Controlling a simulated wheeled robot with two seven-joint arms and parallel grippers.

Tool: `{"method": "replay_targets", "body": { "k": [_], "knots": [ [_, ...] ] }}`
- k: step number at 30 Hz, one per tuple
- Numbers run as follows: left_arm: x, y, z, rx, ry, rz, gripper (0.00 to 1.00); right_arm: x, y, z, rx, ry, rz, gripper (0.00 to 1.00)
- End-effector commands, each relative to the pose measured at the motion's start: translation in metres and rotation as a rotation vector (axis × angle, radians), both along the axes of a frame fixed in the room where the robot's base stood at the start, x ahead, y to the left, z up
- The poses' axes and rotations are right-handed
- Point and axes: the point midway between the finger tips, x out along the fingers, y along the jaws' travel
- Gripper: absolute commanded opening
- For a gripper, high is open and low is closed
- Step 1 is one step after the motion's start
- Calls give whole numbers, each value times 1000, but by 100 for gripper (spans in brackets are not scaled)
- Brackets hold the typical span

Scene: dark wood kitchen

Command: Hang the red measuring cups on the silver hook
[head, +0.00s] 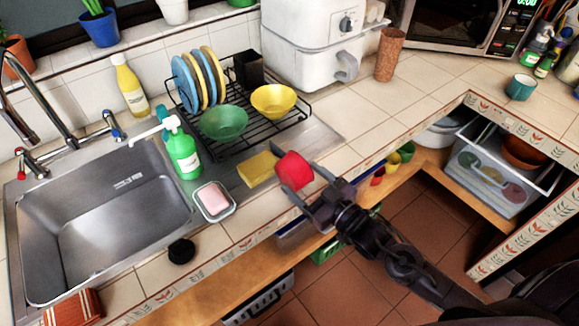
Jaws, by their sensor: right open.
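Under the counter to the right hang small cups: a yellow one (393,163), a green one (407,150) and a small red one (377,179), partly shaded. I cannot make out a silver hook. My left gripper is not in view.
Left of the cup are the yellow sponge (258,169), a soap dish (214,202), a green bottle (181,150) and the sink (100,220). A dish rack (290,118) stands behind. The counter overhangs a wooden shelf (215,291). Floor tiles show open at lower right.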

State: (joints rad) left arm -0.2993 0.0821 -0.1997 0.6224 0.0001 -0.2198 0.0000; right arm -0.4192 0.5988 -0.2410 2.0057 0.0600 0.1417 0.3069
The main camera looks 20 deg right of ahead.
Motion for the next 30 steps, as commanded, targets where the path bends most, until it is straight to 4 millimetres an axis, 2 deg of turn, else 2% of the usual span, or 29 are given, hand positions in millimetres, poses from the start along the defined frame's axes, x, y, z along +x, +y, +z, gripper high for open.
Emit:
{"method": "replay_targets", "body": {
  "k": [4, 13, 23, 30],
  "knots": [
    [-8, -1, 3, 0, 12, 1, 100, 9, 4, 2, 0, -1, -1, 71],
    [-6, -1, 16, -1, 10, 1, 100, 45, 19, 2, -1, 0, 0, 71],
    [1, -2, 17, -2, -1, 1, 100, 51, 23, 0, -2, 1, 1, 71],
    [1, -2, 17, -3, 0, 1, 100, 51, 23, 0, -2, 0, 1, 40]
  ]
}}
